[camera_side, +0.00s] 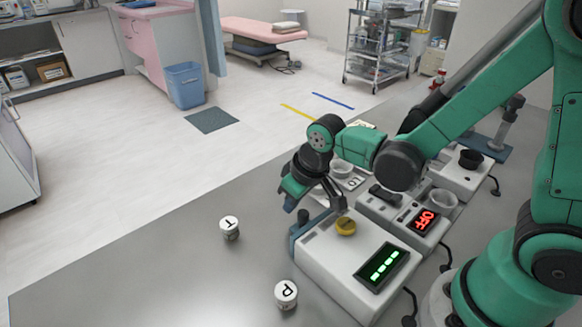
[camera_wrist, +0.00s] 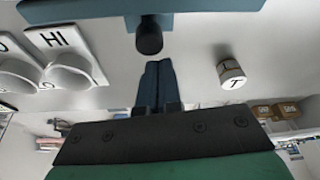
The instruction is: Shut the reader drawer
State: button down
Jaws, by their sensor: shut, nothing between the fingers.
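The reader (camera_side: 330,262) is a white box with a lit green display, on the grey table in the side view. A dark blue front piece (camera_side: 298,240) with a dark knob stands at its left end, apparently the drawer front. In the wrist view a blue bar (camera_wrist: 70,10) crosses the top, with a dark knob (camera_wrist: 149,40) pointing at my fingers. My gripper (camera_side: 290,206) is shut and empty, just left of the knob. Its closed fingers (camera_wrist: 155,72) show below the knob, with a small visible gap. How far the drawer stands out is hard to tell.
A vial marked T (camera_side: 230,228) and another lettered vial (camera_side: 286,295) stand on the table left of the reader. A device with a red OFF display (camera_side: 425,220) stands behind. The table's left part is clear.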

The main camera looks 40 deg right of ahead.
jog(key=w, duration=0.3)
jog(key=shift+a, duration=0.25)
jog(key=a+v, duration=0.1)
jog(key=v, duration=0.9)
jog(key=s+d+m+t, duration=0.1)
jog(key=s+d+t, duration=0.2)
jog(key=s+d, duration=0.2)
jog(key=shift+s+d+r+m+h, duration=0.2)
jog(key=shift+d+r+m+h, duration=0.15)
jog(key=shift+d, duration=0.2)
